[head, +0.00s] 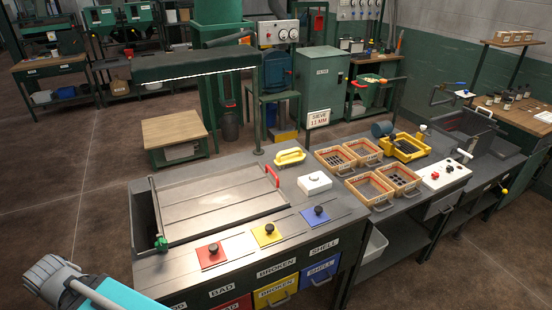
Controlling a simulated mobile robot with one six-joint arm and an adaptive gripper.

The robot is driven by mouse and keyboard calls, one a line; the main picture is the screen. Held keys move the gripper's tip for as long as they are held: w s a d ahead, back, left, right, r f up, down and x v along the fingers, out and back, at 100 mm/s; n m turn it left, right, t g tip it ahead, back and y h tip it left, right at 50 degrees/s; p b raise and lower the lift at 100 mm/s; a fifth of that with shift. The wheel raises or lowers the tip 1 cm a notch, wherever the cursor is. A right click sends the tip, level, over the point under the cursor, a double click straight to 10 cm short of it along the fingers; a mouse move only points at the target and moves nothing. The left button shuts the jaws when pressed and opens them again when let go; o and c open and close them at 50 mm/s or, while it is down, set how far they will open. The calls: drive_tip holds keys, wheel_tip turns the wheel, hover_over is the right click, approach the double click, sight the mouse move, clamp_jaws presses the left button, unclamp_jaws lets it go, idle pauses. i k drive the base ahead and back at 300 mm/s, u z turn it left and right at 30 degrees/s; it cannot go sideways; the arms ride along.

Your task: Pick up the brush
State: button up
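I see no item that is clearly a brush in the head view. A yellow piece with a raised grip (290,156) lies on the bench behind the grey sorting tray (215,205); it may be the brush, but its underside and any bristles are hidden. Grey and teal parts of my own arm show at the bottom left corner, apart from the bench. My gripper's fingers do not show.
Red (212,254), yellow (267,234) and blue (319,214) knobbed plates line the bench front. A white box (314,183) and wooden-framed sieves (369,188) stand right. A lamp hood (195,65) overhangs the tray. Open floor lies left.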

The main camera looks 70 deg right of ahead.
sight(291, 157)
drive_tip(key=u, duration=0.95)
drive_tip(key=k, duration=2.1)
drive_tip(key=z, duration=1.1)
